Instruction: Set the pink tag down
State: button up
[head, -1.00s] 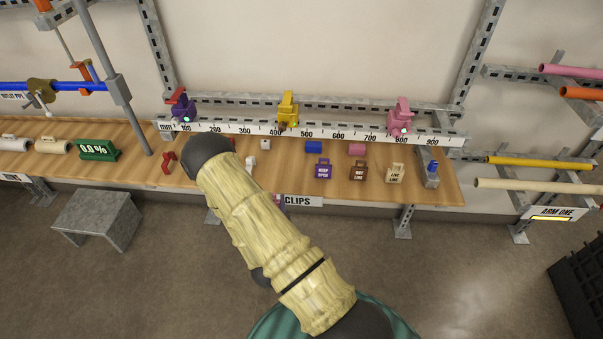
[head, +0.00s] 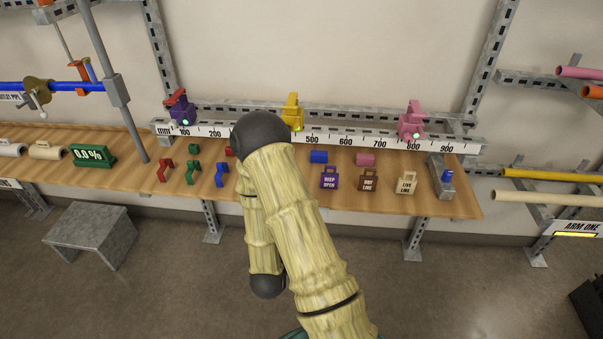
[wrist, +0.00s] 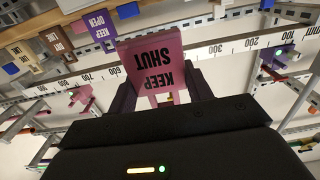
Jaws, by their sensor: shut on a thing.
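The pink tag (wrist: 152,66), lettered KEEP SHUT, is held between the fingers of my gripper (wrist: 162,95) in the wrist view. Its lettering is upside down there. The gripper is shut on it, and the tag looks clear of the bench. In the head view my arm hides both the gripper and the tag. On the wooden bench (head: 290,195) stand a purple KEEP OPEN tag (head: 329,179), a brown DRY LINE tag (head: 368,181) and a cream LIVE LINE tag (head: 406,184), in a row right of my arm.
Red, green and blue clips (head: 221,175) lie left of my arm. A blue block (head: 319,157) and a pink block (head: 365,159) lie behind the tags. A ruler rail (head: 350,142) with purple, yellow and pink clamps runs along the back.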

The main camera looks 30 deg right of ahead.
jog(key=b+x, duration=0.1)
jog(key=x, duration=1.5)
jog(key=shift+w+d+b, duration=0.1)
jog(key=shift+d+b, duration=0.05)
jog(key=shift+b, duration=0.25)
jog(key=shift+w+d, duration=0.2)
jog(key=shift+w, duration=0.2)
jog(key=shift+s, duration=0.1)
jog(key=shift+w+d, duration=0.25)
notch_tip(320, 180, down, 4)
jog(key=shift+w+r, duration=0.1)
jog(key=shift+r, duration=0.1)
